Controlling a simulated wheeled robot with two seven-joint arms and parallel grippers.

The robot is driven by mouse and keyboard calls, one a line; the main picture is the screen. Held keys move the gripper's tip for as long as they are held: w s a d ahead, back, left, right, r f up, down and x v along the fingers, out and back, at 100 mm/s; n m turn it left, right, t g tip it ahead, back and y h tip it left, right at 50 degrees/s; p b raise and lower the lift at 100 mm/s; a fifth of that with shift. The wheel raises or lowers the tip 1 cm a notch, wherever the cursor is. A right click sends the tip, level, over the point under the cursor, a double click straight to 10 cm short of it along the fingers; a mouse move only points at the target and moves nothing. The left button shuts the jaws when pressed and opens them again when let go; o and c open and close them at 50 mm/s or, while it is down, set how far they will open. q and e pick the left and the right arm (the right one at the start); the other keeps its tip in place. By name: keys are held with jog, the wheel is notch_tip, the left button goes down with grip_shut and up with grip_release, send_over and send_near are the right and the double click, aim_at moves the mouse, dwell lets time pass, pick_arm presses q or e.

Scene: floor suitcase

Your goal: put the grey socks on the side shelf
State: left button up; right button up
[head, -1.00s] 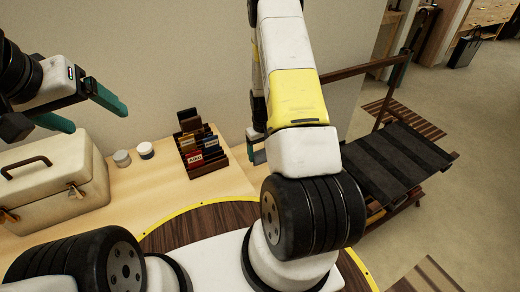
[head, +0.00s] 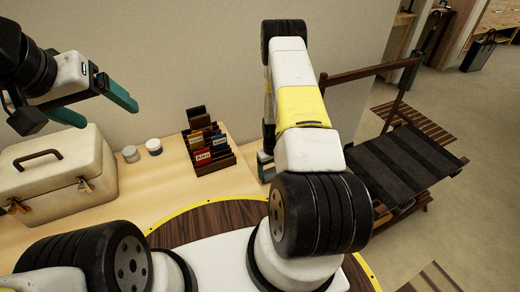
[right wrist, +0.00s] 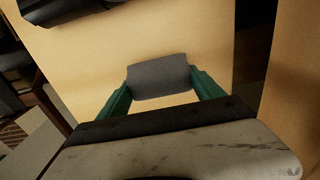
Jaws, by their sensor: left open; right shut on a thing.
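The grey socks (right wrist: 160,82) show in the right wrist view as a grey bundle between the green fingers of my right gripper (right wrist: 160,90), which is shut on them. The bundle is in front of a pale wooden surface; I cannot tell whether it touches it. In the head view my right gripper (head: 264,166) is mostly hidden behind my right arm, and the socks are not visible there. My left gripper (head: 105,108) is open and empty above the tan case. A brown slatted shelf (head: 425,125) stands at the right, beside the black-strapped rack; I cannot tell if it is the side shelf.
A tan case (head: 65,180) sits on the pale table (head: 180,190) at the left. Two small jars (head: 153,147) and a dark organizer with cards (head: 208,163) stand near the wall. The rack (head: 405,165) has a raised wooden rail behind it. Open floor lies beyond.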

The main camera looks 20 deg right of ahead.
jog(key=shift+f, duration=0.15)
jog(key=o, duration=1.3)
jog(key=shift+o, duration=0.2)
